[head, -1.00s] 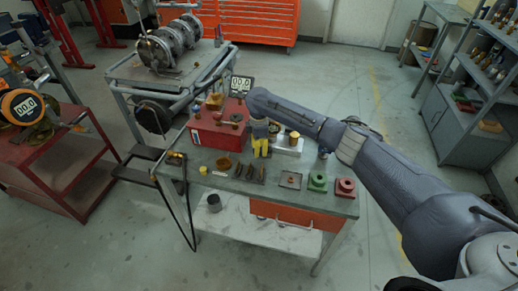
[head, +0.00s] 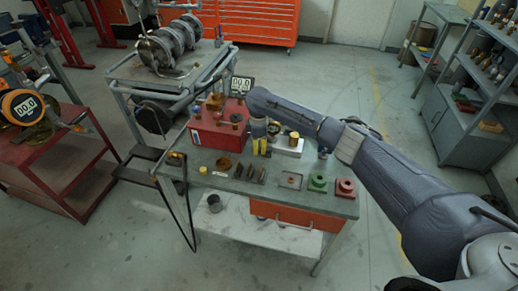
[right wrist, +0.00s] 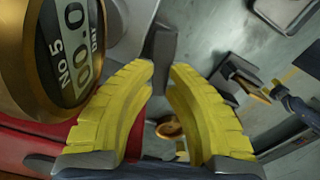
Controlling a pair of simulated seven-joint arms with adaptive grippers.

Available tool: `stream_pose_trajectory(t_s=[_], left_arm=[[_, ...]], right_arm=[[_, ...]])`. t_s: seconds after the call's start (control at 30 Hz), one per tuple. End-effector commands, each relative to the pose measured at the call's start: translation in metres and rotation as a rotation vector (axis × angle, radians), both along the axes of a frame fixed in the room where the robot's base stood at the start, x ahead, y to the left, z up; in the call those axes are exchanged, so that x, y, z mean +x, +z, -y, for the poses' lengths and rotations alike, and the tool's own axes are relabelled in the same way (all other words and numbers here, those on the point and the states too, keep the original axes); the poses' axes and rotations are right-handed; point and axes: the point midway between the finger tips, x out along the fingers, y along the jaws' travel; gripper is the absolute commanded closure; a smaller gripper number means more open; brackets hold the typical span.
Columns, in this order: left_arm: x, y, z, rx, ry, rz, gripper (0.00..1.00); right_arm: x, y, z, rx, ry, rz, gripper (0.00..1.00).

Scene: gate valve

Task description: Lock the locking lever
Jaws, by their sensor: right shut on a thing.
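The bar's upper end sticks out beyond the fingertips. Its lower part is partly hidden between them. The lever cannot be made out in the head view, where the gripper and arm cover that spot. My left gripper is in neither view.
A brass-ringed dial (right wrist: 78,45) stands close to the left finger in the right wrist view. On the bench are a green block (head: 317,182), a red block (head: 345,187) and several small parts.

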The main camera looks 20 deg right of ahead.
Motion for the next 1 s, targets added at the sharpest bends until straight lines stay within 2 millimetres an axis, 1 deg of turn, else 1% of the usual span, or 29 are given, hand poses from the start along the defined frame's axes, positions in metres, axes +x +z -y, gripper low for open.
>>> stream_pose_trajectory(t_s=[0.1,0.13,0.2,0.43,0.57,0.67,1.0], left_arm=[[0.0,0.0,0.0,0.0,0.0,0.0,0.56],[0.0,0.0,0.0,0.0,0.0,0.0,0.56],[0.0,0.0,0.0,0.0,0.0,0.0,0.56],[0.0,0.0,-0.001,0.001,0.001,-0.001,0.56],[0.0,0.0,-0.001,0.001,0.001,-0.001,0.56],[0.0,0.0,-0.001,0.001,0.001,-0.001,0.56],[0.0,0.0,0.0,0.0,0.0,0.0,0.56]], right_arm=[[0.0,0.0,0.0,-0.001,0.001,0.001,1.0],[0.0,0.0,0.0,-0.001,0.001,0.001,0.82],[0.0,0.0,0.0,-0.001,0.001,0.001,0.75],[0.0,0.0,0.0,0.0,0.001,0.001,0.75],[0.001,0.006,0.0,0.001,0.001,0.002,0.75],[0.001,0.017,0.001,0.0,0.001,0.002,0.75],[0.001,0.076,0.001,-0.002,0.002,0.004,0.75]])
